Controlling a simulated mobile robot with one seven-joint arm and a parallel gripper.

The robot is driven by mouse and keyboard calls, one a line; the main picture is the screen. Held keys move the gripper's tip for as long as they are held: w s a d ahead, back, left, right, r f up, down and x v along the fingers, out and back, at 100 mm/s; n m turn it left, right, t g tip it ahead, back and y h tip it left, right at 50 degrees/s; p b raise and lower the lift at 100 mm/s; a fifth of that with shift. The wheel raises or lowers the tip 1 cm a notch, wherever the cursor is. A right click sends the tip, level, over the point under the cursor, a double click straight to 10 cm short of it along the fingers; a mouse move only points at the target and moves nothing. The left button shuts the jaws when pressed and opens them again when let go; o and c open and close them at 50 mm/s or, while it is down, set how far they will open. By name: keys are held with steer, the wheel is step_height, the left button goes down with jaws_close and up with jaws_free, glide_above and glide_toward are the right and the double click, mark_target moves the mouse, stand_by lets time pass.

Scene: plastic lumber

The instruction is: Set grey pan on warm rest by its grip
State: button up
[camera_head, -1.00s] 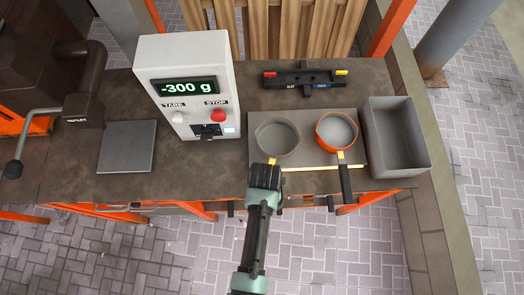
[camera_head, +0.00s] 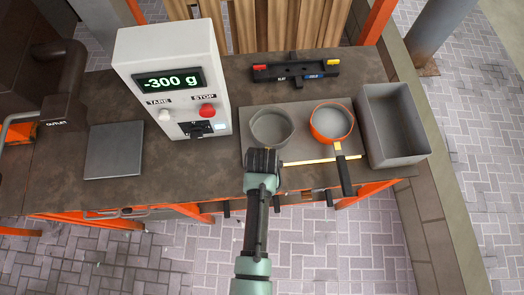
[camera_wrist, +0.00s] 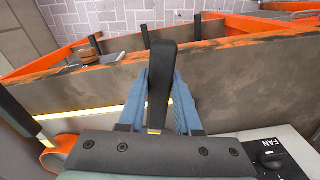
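The grey pan (camera_head: 271,128) sits at the left of a flat grey plate (camera_head: 302,174) with a yellow front strip, beside an orange-rimmed pan (camera_head: 332,123). My gripper (camera_head: 261,163) is at the grey pan's front side and hides its grip. In the wrist view a black grip (camera_wrist: 162,85) lies between my two blue fingers (camera_wrist: 163,105), close to both. I cannot tell whether they press on it. No label in these frames names the warm rest.
A grey bin (camera_head: 394,128) stands right of the plate. A white scale box (camera_head: 172,85) reading -300 g stands to the left, and a square grey pad (camera_head: 115,150) lies beyond it. A black slotted bar (camera_head: 296,70) lies behind. Bare counter (camera_head: 210,165) separates pad and plate.

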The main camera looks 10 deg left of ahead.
steer(key=o, duration=0.5)
steer(key=shift+s, duration=0.1)
step_height(320, 180, up, 13)
steer(key=b, duration=0.1)
steer(key=w+r+t+b, duration=0.2)
steer(key=w+r+t, duration=0.5)
steer(key=w+r, duration=0.5)
steer(key=w+d+r+t, duration=0.1)
steer(key=w+r+t, duration=0.25)
steer(key=r, duration=0.45)
steer(key=w+r+t, duration=0.3)
steer(key=w+r, duration=0.1)
steer(key=r, duration=0.4)
step_height(320, 180, up, 19)
steer(key=s+d+t+b, duration=0.2)
steer(key=s+t, duration=0.1)
steer(key=t, duration=0.4)
steer(key=s+d+r+t, duration=0.1)
steer(key=s+r+t, duration=0.5)
steer(key=s+r, duration=0.4)
step_height(320, 180, up, 4)
steer(key=shift+s+d+f+m+t+b, duration=0.1)
steer(key=shift+s+d+m+t+b, duration=0.15)
steer(key=shift+m+t+b, duration=0.1)
